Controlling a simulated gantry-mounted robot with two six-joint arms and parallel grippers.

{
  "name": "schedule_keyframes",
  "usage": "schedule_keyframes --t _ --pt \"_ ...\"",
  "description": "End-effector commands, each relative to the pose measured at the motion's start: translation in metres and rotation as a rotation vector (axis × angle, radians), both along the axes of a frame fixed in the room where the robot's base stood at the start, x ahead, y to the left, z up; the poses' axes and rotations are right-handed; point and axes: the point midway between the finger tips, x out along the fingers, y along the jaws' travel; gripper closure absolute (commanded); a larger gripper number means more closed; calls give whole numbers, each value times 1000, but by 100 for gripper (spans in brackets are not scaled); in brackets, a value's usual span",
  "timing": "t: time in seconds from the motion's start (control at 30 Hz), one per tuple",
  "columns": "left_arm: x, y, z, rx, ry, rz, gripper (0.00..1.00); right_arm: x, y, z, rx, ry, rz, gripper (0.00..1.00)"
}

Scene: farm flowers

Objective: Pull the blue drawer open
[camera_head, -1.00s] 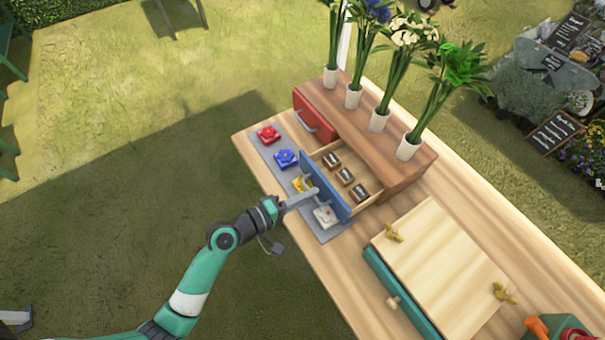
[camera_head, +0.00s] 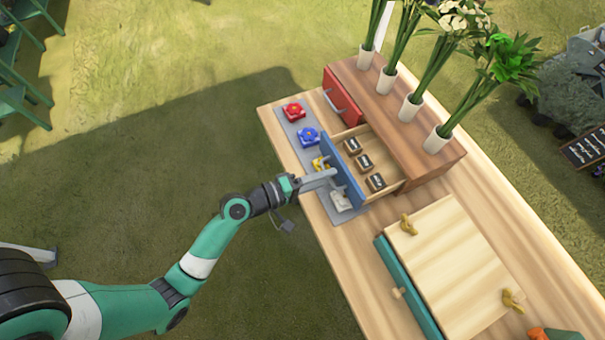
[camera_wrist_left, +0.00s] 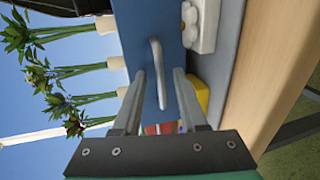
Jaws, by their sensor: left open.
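The blue drawer (camera_head: 346,176) stands pulled out from the wooden cabinet (camera_head: 410,132), with its blue front toward the left. Several small dark label blocks (camera_head: 365,161) lie inside it. My left gripper (camera_head: 330,176) is at the drawer front. In the left wrist view, the pale handle (camera_wrist_left: 158,75) sits on the blue drawer front (camera_wrist_left: 150,24), between the two spread fingers of the left gripper (camera_wrist_left: 159,82). The fingers are apart and the handle looks free between them; whether either touches it I cannot tell. My right gripper is not in view.
A red drawer (camera_head: 342,96) is beside it. A grey strip (camera_head: 303,146) holds flower blocks in front, red (camera_head: 293,113), blue (camera_head: 308,137), yellow and white. Vases of flowers (camera_head: 437,141) stand on the cabinet. A wooden press (camera_head: 450,262) lies nearer on the table.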

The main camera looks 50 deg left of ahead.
Motion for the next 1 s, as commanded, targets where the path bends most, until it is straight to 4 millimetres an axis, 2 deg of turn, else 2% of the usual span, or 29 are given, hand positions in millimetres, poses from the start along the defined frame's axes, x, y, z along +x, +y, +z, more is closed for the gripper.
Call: schedule_keyframes --t 0.17,0.43,0.5,0.63,0.77,1.0 --pt "-18 6 4 -1 2 5 58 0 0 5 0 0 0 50" --pt "-85 25 20 -3 2 10 58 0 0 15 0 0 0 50" --pt "-91 26 30 -3 10 3 58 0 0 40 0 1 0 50" --pt "-102 28 29 -2 8 0 58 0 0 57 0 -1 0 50" --pt "-108 29 27 -2 1 0 58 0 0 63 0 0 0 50" --pt "-109 29 24 0 -1 0 58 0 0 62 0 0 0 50"
